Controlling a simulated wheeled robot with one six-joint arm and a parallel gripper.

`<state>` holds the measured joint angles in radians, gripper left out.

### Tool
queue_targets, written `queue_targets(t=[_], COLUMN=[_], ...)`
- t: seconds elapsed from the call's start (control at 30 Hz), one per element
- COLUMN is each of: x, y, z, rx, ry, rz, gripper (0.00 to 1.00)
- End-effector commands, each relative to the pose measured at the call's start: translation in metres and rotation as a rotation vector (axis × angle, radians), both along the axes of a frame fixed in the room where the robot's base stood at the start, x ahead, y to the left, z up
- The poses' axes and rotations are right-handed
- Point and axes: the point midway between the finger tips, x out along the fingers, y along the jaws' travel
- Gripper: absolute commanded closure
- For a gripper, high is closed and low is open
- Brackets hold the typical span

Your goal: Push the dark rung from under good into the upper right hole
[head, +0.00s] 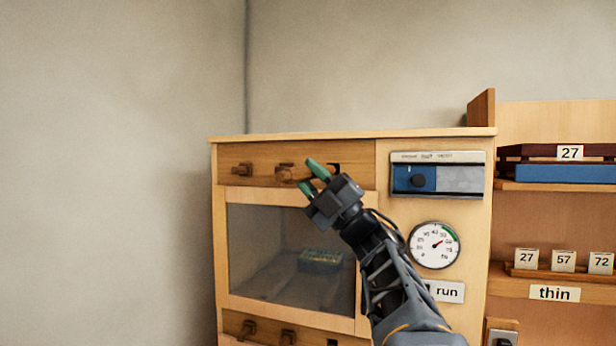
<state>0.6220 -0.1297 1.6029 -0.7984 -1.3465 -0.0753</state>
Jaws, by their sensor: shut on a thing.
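My gripper (312,178) has green fingertips and is in front of the upper wooden rail (225,160) of a pale wooden cabinet. It is shut on the dark rung, which is mostly hidden between the fingers, so I cannot tell its tilt. The dark upper right hole (335,168) shows partly, just right of the fingertips and partly behind the gripper. A label reading good is not in view.
Two brown pegs (243,171) (285,172) stick out of the upper rail, left of my gripper. A glazed door (260,250) lies below. Shelves (555,187) stand further right.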

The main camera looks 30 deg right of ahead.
Motion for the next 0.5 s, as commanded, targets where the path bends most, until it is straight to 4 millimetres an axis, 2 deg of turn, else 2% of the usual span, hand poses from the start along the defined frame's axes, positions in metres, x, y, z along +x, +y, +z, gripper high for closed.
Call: queue_targets(t=[0.5], x=[0.0093], y=[-0.0104], z=[0.0000], rx=[0.001], ry=[-0.001], rz=[0.000], gripper=[1.00])
